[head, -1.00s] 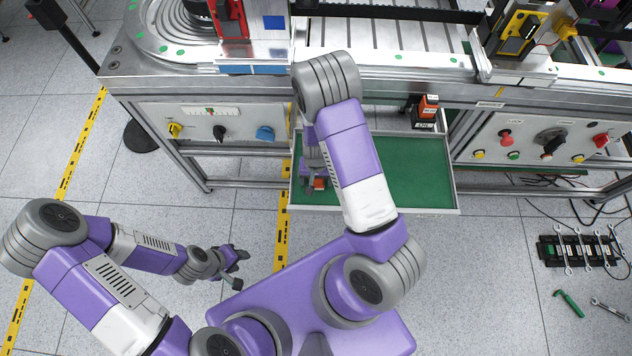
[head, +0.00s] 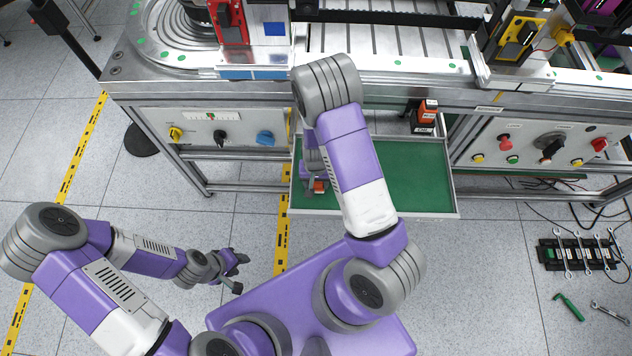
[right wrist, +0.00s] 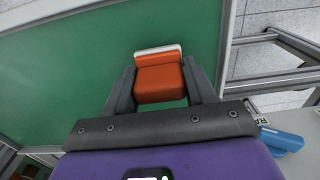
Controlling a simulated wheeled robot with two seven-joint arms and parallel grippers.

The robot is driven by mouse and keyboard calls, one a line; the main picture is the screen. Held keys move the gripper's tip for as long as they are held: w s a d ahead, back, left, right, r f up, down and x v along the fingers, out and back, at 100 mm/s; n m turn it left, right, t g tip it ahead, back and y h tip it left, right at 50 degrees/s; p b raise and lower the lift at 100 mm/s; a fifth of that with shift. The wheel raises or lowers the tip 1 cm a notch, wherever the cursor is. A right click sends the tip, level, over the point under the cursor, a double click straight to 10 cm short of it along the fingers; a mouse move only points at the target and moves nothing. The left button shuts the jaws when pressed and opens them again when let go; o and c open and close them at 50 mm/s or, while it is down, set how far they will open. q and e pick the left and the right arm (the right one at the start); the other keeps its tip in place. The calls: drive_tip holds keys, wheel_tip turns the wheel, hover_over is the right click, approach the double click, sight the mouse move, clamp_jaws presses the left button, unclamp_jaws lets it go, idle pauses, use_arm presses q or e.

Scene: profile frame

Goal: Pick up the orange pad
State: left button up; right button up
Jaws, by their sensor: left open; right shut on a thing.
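The orange pad (right wrist: 159,82), a small block with a pale strip along its far edge, sits between the two dark fingers of my right gripper (right wrist: 160,88). The fingers touch it on both sides. In the head view only a small part of the pad (head: 319,187) shows, at the left side of the green-floored tray (head: 415,178); my right arm hides the rest. I cannot tell whether the pad still touches the tray floor. My left gripper (head: 238,272) is open and empty over the floor, left of my base and away from the tray.
An orange and black item (head: 427,110) stands at the tray's back right. The conveyor bench (head: 400,85) rises behind the tray, with a blue knob (head: 265,138) on its left panel. Wrenches (head: 580,250) and a green hammer (head: 568,305) lie on the floor at right.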

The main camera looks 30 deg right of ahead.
wheel_tip(320, 180, up, 17)
drive_tip(key=p, duration=0.7)
